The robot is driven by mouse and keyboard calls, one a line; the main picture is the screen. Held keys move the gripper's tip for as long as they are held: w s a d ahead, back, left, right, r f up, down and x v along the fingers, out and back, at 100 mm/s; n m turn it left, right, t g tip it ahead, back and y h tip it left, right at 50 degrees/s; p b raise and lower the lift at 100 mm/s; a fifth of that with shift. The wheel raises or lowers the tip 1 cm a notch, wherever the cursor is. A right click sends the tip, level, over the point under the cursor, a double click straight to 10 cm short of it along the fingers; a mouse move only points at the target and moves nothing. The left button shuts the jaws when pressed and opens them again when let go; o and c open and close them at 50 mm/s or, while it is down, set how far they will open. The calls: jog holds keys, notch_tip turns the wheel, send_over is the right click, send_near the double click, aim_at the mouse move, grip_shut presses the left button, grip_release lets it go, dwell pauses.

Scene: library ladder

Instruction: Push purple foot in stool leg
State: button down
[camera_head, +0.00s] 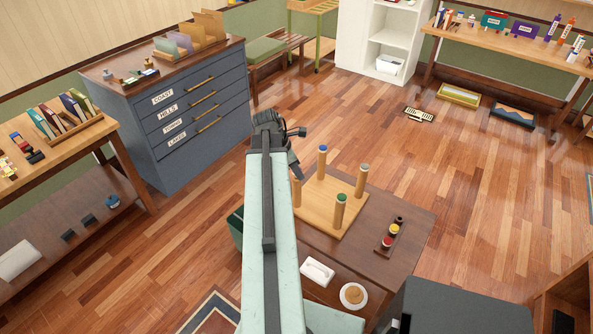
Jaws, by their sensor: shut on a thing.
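An upturned stool lies seat-down, its wooden seat (330,222) flat on a dark brown table with the legs standing up. Three legs show coloured tops: a blue-topped leg (322,164), a green-topped leg (340,212) and a grey-blue-topped leg (361,181). The left leg (297,192) stands just below my gripper (296,172), which points down at its top. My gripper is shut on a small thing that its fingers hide. No purple foot shows clearly anywhere. I cannot tell whether the held thing touches the leg.
A small rack (379,248) with red, yellow and dark pieces lies right of the stool on the table (410,212). A white box (318,271) and a round tan item on a white dish (353,295) are near the front. A blue-grey drawer cabinet (160,118) stands behind left.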

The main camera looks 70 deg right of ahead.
jog(key=shift+f+b, duration=1.1)
jog(key=shift+f, duration=0.05)
dwell(1.4)
jog(key=c, duration=0.6)
grip_release()
jog(key=shift+o, duration=0.2)
jog(key=shift+r, duration=0.15)
notch_tip(320, 180, up, 6)
jog(key=p, duration=0.6)
jog(key=shift+w, duration=0.1)
